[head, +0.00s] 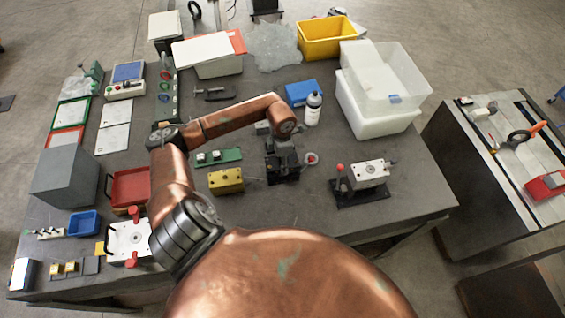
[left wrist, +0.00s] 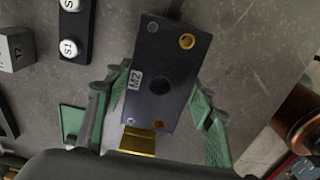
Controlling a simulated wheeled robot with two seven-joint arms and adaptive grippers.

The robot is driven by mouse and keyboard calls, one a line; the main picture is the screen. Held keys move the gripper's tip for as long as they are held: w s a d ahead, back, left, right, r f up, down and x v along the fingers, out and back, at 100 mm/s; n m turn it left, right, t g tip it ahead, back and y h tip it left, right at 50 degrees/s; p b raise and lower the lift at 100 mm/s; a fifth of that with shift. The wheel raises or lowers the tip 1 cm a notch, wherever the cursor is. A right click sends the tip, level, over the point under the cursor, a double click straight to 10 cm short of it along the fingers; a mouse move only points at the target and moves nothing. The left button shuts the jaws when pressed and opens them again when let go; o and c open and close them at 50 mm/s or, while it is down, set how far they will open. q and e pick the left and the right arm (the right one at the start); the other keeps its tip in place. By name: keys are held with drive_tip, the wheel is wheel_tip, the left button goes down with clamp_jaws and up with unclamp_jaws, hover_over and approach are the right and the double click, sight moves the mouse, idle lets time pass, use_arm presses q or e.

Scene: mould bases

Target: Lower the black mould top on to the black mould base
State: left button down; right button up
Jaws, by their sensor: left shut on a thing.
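The black mould top (left wrist: 165,65), labelled M2, fills the middle of the left wrist view. It has a dark centre hole and a brass ring at one corner. My left gripper (left wrist: 158,92) is shut on it, with a green finger along each long side. In the head view my left gripper (head: 279,150) points down over a dark stack near the table's middle. The black mould base (head: 284,177) seems to be the lower part of that stack. The gripper hides much of it, and I cannot tell whether top and base touch. My right gripper is not in view.
A yellow block (head: 226,181) and a green board (head: 218,157) with white parts lie left of the stack. A metal block on a black stand (head: 370,174) is further right.

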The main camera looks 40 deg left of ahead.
use_arm(q)
drive_tip(key=shift+f+b, duration=0.4)
drive_tip(key=shift+b, duration=0.1)
idle(0.8)
drive_tip(key=shift+f+b, duration=1.05)
drive_tip(key=shift+f, duration=0.05)
idle(0.4)
drive_tip(key=c, duration=1.2)
unclamp_jaws()
drive_tip(key=o, duration=0.4)
drive_tip(key=shift+f, duration=0.1)
wheel_tip(320, 180, up, 12)
